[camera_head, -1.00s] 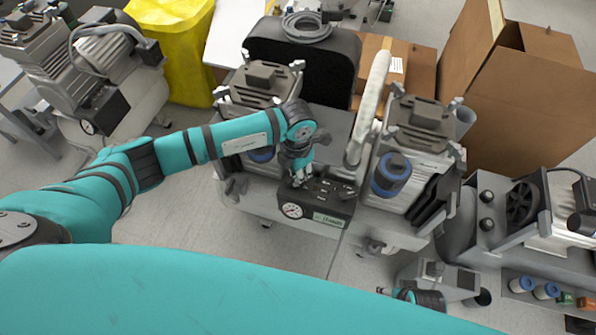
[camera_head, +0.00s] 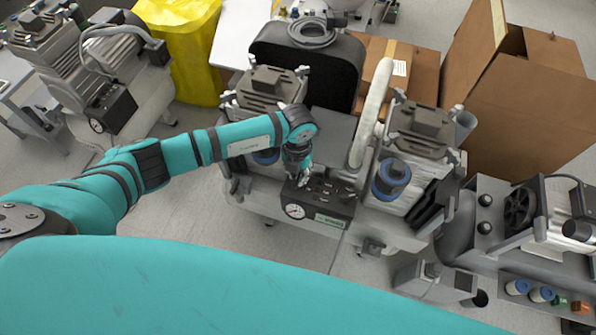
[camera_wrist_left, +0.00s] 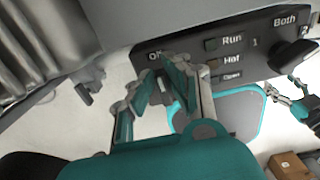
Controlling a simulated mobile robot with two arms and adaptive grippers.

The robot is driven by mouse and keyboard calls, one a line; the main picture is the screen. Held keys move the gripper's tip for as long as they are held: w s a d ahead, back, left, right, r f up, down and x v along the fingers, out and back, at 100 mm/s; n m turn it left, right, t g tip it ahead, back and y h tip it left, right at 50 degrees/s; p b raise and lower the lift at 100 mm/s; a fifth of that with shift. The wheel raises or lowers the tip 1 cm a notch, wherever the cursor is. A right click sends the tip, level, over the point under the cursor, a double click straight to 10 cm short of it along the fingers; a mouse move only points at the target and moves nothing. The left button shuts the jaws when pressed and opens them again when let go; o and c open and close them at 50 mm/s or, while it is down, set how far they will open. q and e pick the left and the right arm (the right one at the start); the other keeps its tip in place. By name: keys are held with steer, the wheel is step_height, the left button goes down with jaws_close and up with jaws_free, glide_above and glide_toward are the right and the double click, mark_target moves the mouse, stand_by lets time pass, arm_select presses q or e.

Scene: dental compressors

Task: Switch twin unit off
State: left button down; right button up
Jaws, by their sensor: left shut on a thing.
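The twin unit is the compressor in the middle, with two motor heads (camera_head: 265,88) and a black control box (camera_head: 322,207) at its front. The box carries a round gauge (camera_head: 295,211). In the left wrist view its panel (camera_wrist_left: 225,50) shows the labels Off, Run, Hot and Both, and a dark selector knob (camera_wrist_left: 291,52) at the right. My left gripper (camera_head: 303,183) reaches down to the box's left part. In the wrist view its fingers (camera_wrist_left: 168,82) are shut by the Off label on a switch, mostly hidden by them. My right gripper (camera_wrist_left: 290,98) seems to show small beyond the panel.
Another compressor (camera_head: 95,75) stands at the left and a grey machine (camera_head: 530,225) at the right. A yellow bag (camera_head: 182,45), a black case (camera_head: 305,65) and cardboard boxes (camera_head: 525,105) stand behind.

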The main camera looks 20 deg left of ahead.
stand_by(0.4)
arm_select(q)
steer(key=c, duration=1.3)
jaws_free()
steer(key=shift+c, duration=0.2)
steer(key=shift+r, duration=0.2)
step_height(320, 180, up, 12)
steer(key=shift+f, duration=0.15)
